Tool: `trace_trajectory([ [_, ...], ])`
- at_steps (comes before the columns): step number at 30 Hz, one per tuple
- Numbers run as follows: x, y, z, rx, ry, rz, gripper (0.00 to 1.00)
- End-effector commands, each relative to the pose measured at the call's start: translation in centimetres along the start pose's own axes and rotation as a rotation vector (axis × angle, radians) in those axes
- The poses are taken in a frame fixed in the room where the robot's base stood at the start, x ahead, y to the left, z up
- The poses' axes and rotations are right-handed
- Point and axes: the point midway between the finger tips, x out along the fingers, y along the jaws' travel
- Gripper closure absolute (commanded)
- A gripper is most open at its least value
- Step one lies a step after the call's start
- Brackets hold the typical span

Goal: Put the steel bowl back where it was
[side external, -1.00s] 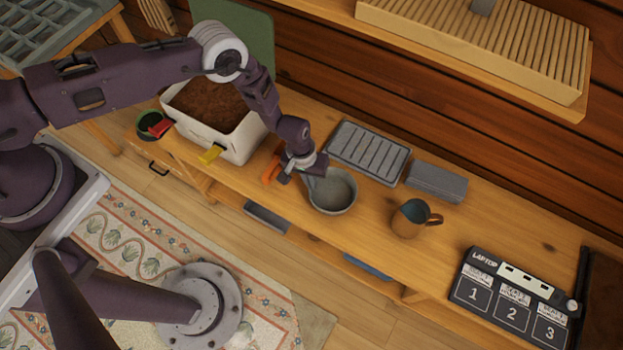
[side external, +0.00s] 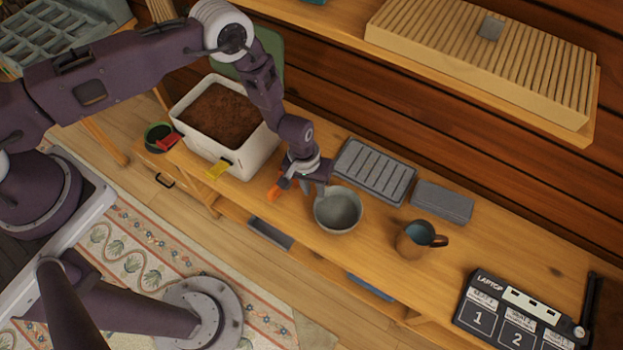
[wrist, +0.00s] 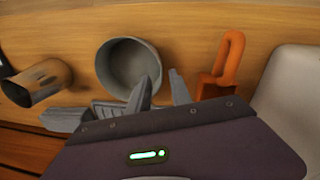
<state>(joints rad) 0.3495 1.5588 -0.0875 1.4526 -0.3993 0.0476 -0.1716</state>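The grey steel bowl (side external: 338,212) stands upright on the wooden bench, between the orange object and the brown mug. In the wrist view the bowl (wrist: 122,68) is open towards me and looks empty. My gripper (side external: 314,192) is just above the bowl's left rim in the side view. In the wrist view its two fingers (wrist: 162,92) are spread apart, one overlapping the bowl's rim and the other outside it. Nothing shows held between them. I cannot tell whether a finger touches the rim.
An orange object (wrist: 222,68) lies close beside my fingers. A brown mug (side external: 418,240), a grey slotted tray (side external: 375,170) and a grey block (side external: 442,201) are near the bowl. A white soil box (side external: 245,158) stands left. Bench between mug and number board (side external: 500,318) is clear.

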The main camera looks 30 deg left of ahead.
Motion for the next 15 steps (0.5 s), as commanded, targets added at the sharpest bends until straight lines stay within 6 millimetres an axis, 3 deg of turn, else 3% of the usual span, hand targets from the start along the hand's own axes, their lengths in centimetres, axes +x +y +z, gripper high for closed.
trace_trajectory([
  [3, -3.2, 0.0, -0.1, 0.0, 0.001, 0.001, 0.75],
  [6, -5.1, 0.0, -0.1, 0.0, 0.001, 0.0, 0.75],
  [15, -6.5, -0.1, 0.0, 0.001, -0.001, -0.001, 0.75],
])
